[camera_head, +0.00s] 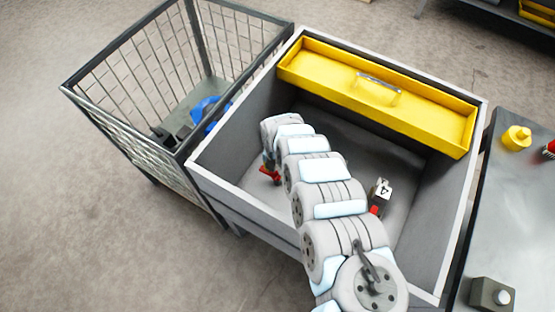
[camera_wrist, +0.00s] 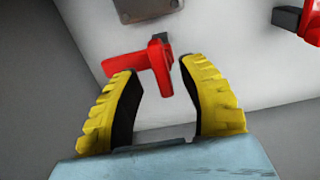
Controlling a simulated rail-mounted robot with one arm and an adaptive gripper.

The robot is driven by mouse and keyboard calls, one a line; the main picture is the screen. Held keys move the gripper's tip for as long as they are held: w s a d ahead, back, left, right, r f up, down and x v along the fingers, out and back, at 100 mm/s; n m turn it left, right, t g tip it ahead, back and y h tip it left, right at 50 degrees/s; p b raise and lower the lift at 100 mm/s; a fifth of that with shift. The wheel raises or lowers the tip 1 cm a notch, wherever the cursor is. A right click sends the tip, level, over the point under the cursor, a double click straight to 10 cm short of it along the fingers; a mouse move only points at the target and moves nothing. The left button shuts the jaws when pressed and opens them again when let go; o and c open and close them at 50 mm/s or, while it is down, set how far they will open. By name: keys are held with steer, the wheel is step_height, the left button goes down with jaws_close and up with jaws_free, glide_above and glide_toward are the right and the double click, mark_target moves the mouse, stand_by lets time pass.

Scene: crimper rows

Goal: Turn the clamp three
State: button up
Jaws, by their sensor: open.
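In the wrist view my gripper (camera_wrist: 157,78) is open, with its two yellow ribbed fingers spread. A red clamp handle (camera_wrist: 142,62) lies at and just beyond the gap between the fingertips; I cannot tell whether they touch it. A second red clamp part (camera_wrist: 312,24) with a dark end shows at the upper right. In the head view a red clamp part (camera_head: 270,175) shows left of my arm's end. A white block marked 4 (camera_head: 382,188) with red below it stands to the right. No number three is visible; my arm hides part of the bin floor.
The clamps are inside a grey-walled bin (camera_head: 464,215). A yellow tray (camera_head: 330,80) with a handle spans its far side. A wire cage (camera_head: 118,118) with a blue item stands left. A dark table (camera_head: 508,215) with a yellow knob (camera_head: 516,138) stands right.

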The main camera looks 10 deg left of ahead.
mark_target(277, 172)
steer(key=r, duration=0.8)
steer(key=shift+d, duration=0.2)
steer(key=shift+r, duration=1.4)
steer(key=shift+a, duration=0.1)
